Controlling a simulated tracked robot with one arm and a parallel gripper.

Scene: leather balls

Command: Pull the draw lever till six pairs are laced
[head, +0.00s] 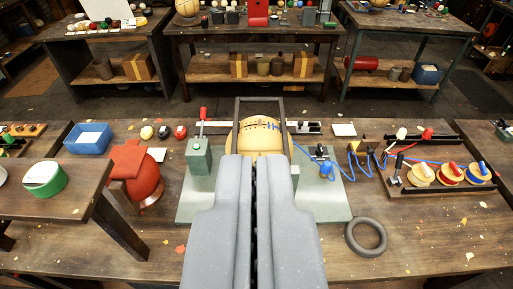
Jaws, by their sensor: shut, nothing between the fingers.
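A tan leather ball (258,137) with dark stitch marks near its top sits in a dark upright frame (237,112) on a grey-green base plate (190,211). I cannot count the laced pairs. A red-handled lever (203,114) stands upright behind a green box (199,157) left of the ball; I take it for the draw lever, but cannot be sure. My gripper (256,160) is shut and empty, its fingers pointing away over the plate. It hides the lower part of the ball. It lies right of the lever, apart from it in the picture.
A red ball form (144,181) and blue box (89,139) stand left. A rack with spools (450,174), blue cord (364,168) and a dark ring (366,237) lie right. A raised side table (59,202) is near left. Bare tabletop shows at front right.

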